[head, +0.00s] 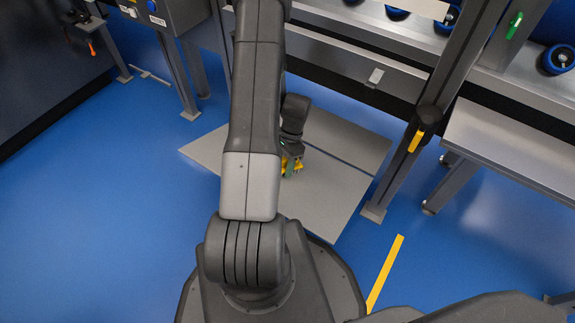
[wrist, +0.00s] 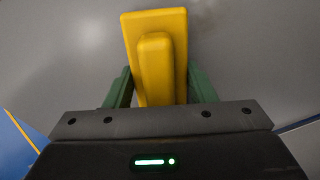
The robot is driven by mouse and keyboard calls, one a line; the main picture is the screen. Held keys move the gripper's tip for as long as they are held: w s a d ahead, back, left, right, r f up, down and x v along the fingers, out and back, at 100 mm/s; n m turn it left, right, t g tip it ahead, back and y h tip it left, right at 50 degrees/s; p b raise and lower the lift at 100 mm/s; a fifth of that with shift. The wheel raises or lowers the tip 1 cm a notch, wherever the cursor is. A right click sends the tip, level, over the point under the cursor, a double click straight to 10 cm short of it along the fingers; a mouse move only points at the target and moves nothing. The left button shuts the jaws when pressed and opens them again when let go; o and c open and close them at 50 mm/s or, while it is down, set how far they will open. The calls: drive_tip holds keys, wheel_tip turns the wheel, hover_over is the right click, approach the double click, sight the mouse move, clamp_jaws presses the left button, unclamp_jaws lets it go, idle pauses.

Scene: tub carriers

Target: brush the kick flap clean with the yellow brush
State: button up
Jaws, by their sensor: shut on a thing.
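The yellow brush (wrist: 155,60) is between the green fingers of my gripper (wrist: 161,85) in the wrist view, and the gripper is shut on it. In the head view the brush shows as small yellow bits (head: 299,165) by the fingers, partly hidden by my arm. A flat grey panel (head: 325,195) lies on the blue floor below the gripper, with a dark seam across it. It looks like the kick flap, though I cannot be sure. Grey surface fills the wrist view behind the brush; whether the bristles touch it is hidden.
A grey post (head: 415,150) with a yellow tag stands right of the panel. A metal bench (head: 515,145) is at the right, and a conveyor frame (head: 360,65) runs along the back. Yellow tape (head: 385,272) marks the floor. Blue floor at the left is clear.

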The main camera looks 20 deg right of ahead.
sight(297, 186)
drive_tip(key=shift+w+a, duration=1.1)
drive_tip(key=shift+w, duration=0.2)
drive_tip(key=shift+w+a, duration=1.1)
drive_tip(key=shift+w, duration=0.15)
drive_tip(key=shift+w+a, duration=1.1)
drive_tip(key=shift+w, duration=0.25)
drive_tip(key=shift+s+a+r+p, duration=0.25)
drive_tip(key=shift+s+a+p, duration=0.05)
drive_tip(key=shift+s+a, duration=0.3)
drive_tip(key=shift+s+d+r, duration=0.1)
drive_tip(key=shift+s+d, duration=1.05)
drive_tip(key=shift+s, duration=0.15)
drive_tip(key=shift+s+d, duration=1.1)
drive_tip(key=shift+s, duration=0.2)
drive_tip(key=shift+s+d, duration=1.1)
drive_tip(key=shift+s, duration=0.25)
drive_tip(key=shift+s+d, duration=1.2)
drive_tip(key=shift+s, duration=0.1)
drive_tip(key=shift+s+d+f, duration=0.1)
drive_tip(key=shift+s+d, duration=0.4)
drive_tip(key=shift+s, duration=0.2)
drive_tip(key=shift+s+d+f, duration=0.1)
drive_tip(key=shift+s+d, duration=0.4)
drive_tip(key=shift+s, duration=0.2)
